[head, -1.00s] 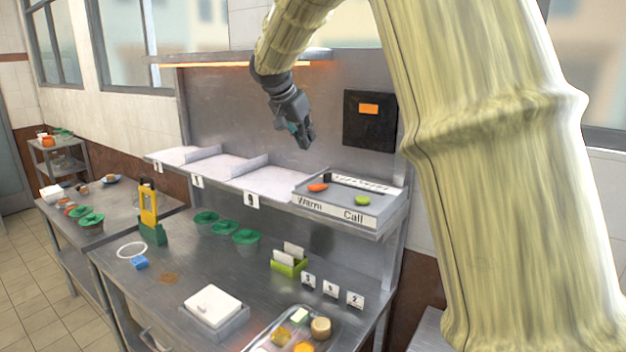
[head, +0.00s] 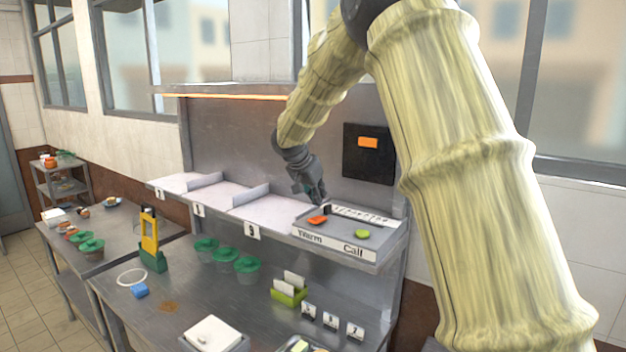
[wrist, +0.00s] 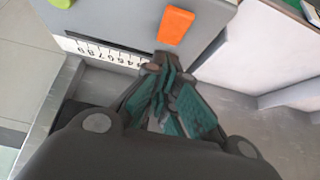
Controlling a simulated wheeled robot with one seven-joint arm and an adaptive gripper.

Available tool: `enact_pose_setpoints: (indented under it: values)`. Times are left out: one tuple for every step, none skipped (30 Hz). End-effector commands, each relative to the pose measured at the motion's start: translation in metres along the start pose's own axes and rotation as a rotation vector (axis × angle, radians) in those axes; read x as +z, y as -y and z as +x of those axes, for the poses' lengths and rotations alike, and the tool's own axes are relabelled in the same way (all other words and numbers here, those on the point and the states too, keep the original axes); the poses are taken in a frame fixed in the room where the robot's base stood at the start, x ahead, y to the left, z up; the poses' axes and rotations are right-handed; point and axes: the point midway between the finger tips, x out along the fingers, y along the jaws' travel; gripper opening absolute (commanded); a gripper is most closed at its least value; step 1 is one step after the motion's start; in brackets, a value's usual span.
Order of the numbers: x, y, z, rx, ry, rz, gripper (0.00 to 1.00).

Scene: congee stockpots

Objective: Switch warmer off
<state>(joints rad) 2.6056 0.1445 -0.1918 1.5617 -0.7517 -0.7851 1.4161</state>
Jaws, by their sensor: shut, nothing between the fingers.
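The warmer control is an orange switch (head: 317,220) on a grey panel (head: 372,243) above the label "Warm". It also shows in the wrist view (wrist: 175,25), just beyond my fingertips. A green button (head: 361,234) above the label "Call" sits to its right. My gripper (head: 318,199) is shut and empty, pointing down just above the orange switch. In the wrist view the teal-padded fingers (wrist: 160,72) are together near the switch's end; I cannot tell whether they touch it. The warmer (head: 225,96) glows orange under the upper shelf.
A numbered strip (head: 362,215) runs along the back of the panel. A black box with an orange display (head: 368,142) is on the back wall. Shelf bays with low dividers (head: 250,194) lie left of the panel. Green-lidded tubs (head: 226,254) stand on the counter below.

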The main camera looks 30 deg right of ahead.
Motion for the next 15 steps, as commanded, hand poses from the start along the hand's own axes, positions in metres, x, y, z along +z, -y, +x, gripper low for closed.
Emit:
enact_pose_setpoints:
  values:
    - [0.004,0.0,0.003,0.001,0.002,-0.003,0.0]
    - [0.007,0.0,0.006,0.002,0.002,-0.002,0.0]
    - [0.011,-0.001,0.01,0.002,0.002,-0.003,0.0]
    - [0.013,-0.001,0.013,0.002,0.002,-0.002,0.0]
    - [0.016,-0.001,0.015,0.001,0.002,-0.001,0.0]
    - [0.018,0.0,0.018,0.001,0.001,-0.002,0.0]
    - [0.02,0.0,0.02,0.001,0.001,-0.001,0.0]
    - [0.022,0.0,0.022,0.001,0.001,0.0,0.0]
    - [0.024,0.0,0.024,0.001,0.001,-0.001,0.0]
    - [0.025,0.0,0.025,0.001,0.0,-0.002,0.0]
    - [0.026,0.0,0.026,0.001,0.0,-0.001,0.0]
    - [0.027,0.0,0.027,0.0,0.0,0.0,0.0]
    - [0.028,0.0,0.027,0.0,0.0,0.0,0.0]
    - [0.028,0.0,0.028,0.0,0.0,0.0,0.0]
    - [0.028,0.0,0.028,0.0,0.0,0.0,0.0]
